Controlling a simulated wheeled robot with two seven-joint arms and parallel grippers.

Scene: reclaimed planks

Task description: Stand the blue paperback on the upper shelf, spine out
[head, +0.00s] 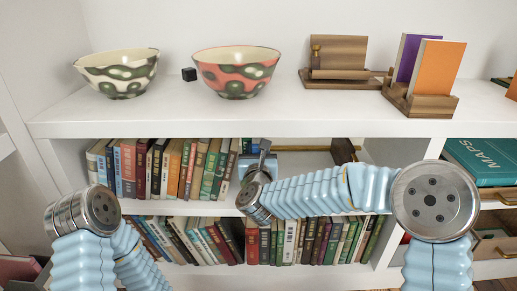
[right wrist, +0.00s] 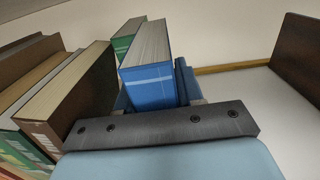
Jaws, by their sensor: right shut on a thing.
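The blue paperback (right wrist: 151,84) is in my right gripper, seen in the right wrist view. Its pale page edges show on top, and a blue face with thin pale lines, likely the spine, faces the wrist. My right gripper (head: 264,151) reaches into the upper book shelf (head: 180,207), just right of the row of books there, and is shut on the paperback. The book looks upright. Its lower part is hidden by the gripper, and I cannot tell whether it touches the shelf. My left arm is at the lower left of the head view; its gripper is out of frame.
A book row (head: 165,168) stands left of the gripper. A green book (right wrist: 128,36) is behind the paperback. Bare shelf lies to the right, up to a brown wooden bookend (right wrist: 300,58). Bowls (head: 237,72) and wooden stands (head: 420,100) occupy the top above.

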